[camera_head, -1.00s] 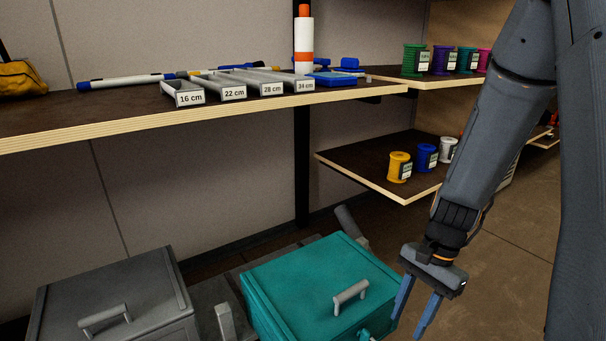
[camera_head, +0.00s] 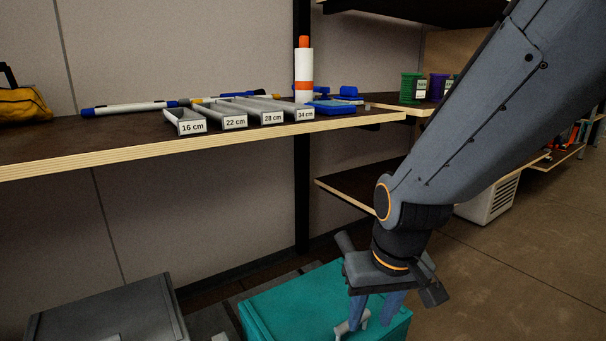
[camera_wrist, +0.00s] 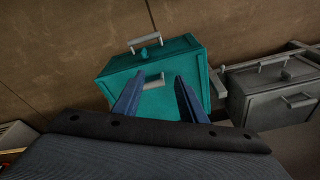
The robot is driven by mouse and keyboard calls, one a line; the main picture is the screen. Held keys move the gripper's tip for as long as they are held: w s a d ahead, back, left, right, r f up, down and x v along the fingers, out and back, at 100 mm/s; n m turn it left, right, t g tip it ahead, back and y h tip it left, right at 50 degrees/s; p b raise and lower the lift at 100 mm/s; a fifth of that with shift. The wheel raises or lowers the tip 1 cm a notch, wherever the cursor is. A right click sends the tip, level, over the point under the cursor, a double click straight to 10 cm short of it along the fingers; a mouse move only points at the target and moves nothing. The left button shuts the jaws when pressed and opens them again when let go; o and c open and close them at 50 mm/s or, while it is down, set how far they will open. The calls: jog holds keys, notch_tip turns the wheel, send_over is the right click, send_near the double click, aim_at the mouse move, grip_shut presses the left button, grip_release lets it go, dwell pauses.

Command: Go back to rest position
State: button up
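My gripper (camera_head: 374,312) hangs at the lower right of the head view, in front of the teal box (camera_head: 285,307). Its two blue fingers point down and are spread apart, with nothing between them. In the wrist view, the fingers of my gripper (camera_wrist: 158,95) show a clear gap, and the teal box (camera_wrist: 175,62) with its grey handles lies beyond them. The finger tips overlap the box in the picture, and I cannot tell how far they are from it. My arm hides part of the lower right shelf in the head view.
A shelf (camera_head: 90,158) holds labelled grey trays (camera_head: 231,118), a white and orange bottle (camera_head: 304,75) and a yellow bag (camera_head: 25,104). A grey box (camera_head: 105,312) stands left of the teal box. Green and purple spools sit at the right.

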jog(key=s+a+r+n+g+y+p, duration=0.15)
jog(key=s+a+r+n, duration=0.4)
jog(key=s+a, duration=0.75)
jog(key=d+r+m+h+p, duration=0.1)
jog(key=d+r+m+p, duration=0.2)
jog(key=d+r+p, duration=0.7)
jog(key=d+r+m+h+p, duration=0.1)
jog(key=d+r+m+p, duration=0.3)
jog(key=d+r+p, duration=0.6)
notch_tip(320, 180, up, 7)
jog(key=p, duration=1.4)
